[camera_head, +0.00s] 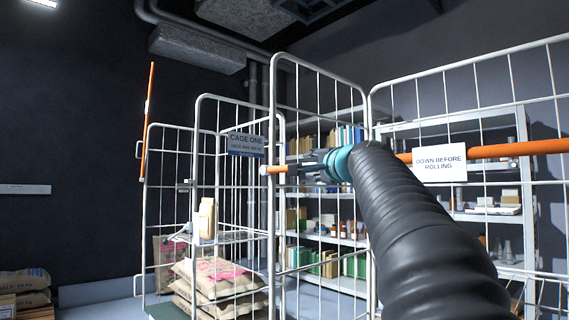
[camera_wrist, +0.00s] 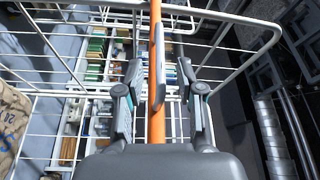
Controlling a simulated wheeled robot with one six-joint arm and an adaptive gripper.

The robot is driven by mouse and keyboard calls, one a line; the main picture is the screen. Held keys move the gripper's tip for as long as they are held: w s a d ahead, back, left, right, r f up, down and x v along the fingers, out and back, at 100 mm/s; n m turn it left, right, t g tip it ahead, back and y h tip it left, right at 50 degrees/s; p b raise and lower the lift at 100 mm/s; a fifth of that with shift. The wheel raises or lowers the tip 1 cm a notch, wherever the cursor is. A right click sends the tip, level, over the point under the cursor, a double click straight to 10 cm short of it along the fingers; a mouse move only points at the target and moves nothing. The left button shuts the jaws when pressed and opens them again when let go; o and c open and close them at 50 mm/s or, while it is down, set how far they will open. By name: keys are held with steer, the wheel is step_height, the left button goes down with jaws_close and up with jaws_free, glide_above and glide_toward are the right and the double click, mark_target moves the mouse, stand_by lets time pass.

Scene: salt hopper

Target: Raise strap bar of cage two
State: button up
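The orange strap bar (camera_head: 487,151) of the near cage (camera_head: 273,110) lies almost level across its front, with a white sign (camera_head: 440,162) reading "DOWN BEFORE ROLLING" on it. I see no cage-two label. My gripper (camera_head: 310,168) is at the bar's left part, near its orange end. In the wrist view, the bar (camera_wrist: 157,125) runs between the two fingers of my gripper (camera_wrist: 160,72), with a gap on each side. The fingers are open. A thin grey piece (camera_wrist: 158,75) stands on or just over the bar between them. My arm hides part of the bar.
A cage (camera_head: 198,120) labelled "CAGE ONE" (camera_head: 246,145) stands to the left, holding sacks (camera_head: 218,278); its orange bar (camera_head: 148,120) stands upright. White shelves (camera_head: 330,242) with books and jars stand behind the near cage. More sacks (camera_head: 25,282) lie at far left.

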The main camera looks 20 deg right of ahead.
steer(key=w, duration=0.2)
steer(key=w+p, duration=0.1)
steer(key=w, duration=0.4)
steer(key=shift+d+r+p, duration=0.15)
steer(key=shift+r+p, duration=0.1)
steer(key=shift+p, duration=0.1)
jaws_close()
